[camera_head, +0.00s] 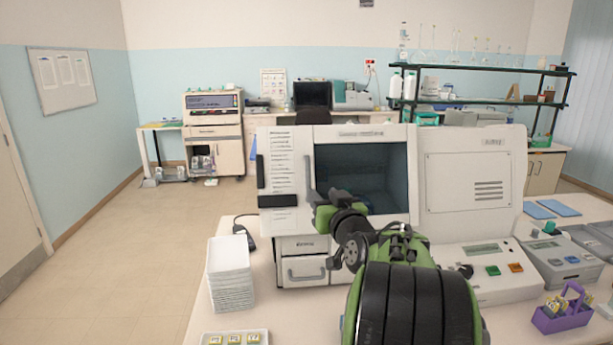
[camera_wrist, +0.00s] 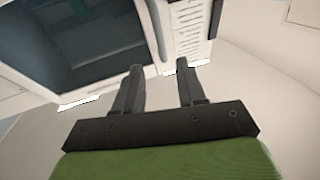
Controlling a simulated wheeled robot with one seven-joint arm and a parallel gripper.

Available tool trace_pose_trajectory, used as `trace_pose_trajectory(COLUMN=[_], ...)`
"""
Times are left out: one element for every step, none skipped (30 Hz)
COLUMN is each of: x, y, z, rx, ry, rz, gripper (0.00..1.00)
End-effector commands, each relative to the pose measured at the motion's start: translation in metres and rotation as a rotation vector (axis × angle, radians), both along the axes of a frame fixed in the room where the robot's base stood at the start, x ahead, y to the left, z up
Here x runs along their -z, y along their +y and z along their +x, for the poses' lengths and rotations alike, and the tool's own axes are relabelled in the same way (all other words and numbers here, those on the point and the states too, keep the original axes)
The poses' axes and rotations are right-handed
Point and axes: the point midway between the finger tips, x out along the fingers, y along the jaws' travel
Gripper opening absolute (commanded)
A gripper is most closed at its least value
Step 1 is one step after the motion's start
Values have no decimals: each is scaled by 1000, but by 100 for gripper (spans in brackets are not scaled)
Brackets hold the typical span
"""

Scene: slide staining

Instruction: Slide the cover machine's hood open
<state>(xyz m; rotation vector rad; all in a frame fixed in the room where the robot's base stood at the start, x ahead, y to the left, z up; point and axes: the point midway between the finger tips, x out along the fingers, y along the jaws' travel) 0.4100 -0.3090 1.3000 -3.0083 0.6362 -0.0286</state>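The cover machine (camera_head: 465,180) is a large white unit on the bench. Its hood has a dark tinted window (camera_head: 375,165), which appears closed over the front. A grey upright handle (camera_head: 309,180) runs along the window's left edge. In the wrist view the dark window (camera_wrist: 90,45) is at upper left, with the handle (camera_wrist: 154,28) beside it. My gripper (camera_wrist: 158,68) is open and empty, its two fingers apart below the handle and pointing toward the machine.
A stack of white trays (camera_head: 231,280) stands on the bench at left. A control panel (camera_head: 490,272) with green and orange buttons is right of my arm. A purple rack (camera_head: 563,312) sits at front right. A dark block (camera_head: 278,201) juts out below the vents. Open floor lies left.

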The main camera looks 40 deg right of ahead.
Motion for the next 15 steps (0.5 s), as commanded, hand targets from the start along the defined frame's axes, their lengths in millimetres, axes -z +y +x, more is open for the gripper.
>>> trace_pose_trajectory(x=[-2,-2,-3,-3,-3,-3,-3,-3,-3,-2,-3,-2,-2,-2,-2], y=[-5,-8,-12,-15,-18,-22,-25,-27,-30,-33,-35,-37,-38,-39,-40], z=[13,21,30,37,44,53,59,65,72,76,80,85,88,89,91], rx=[-3,-4,-3,-3,-3,-4,-3,-3,-3,-2,-2,-2,-2,-2,-1], ry=[5,5,4,3,3,3,3,2,2,2,2,2,2,2,1], rz=[0,1,0,0,0,0,0,0,0,1,0,0,1,1,0], gripper=[40,40,40,40,40,40,40,40,40,40,40,40,40,40,40])
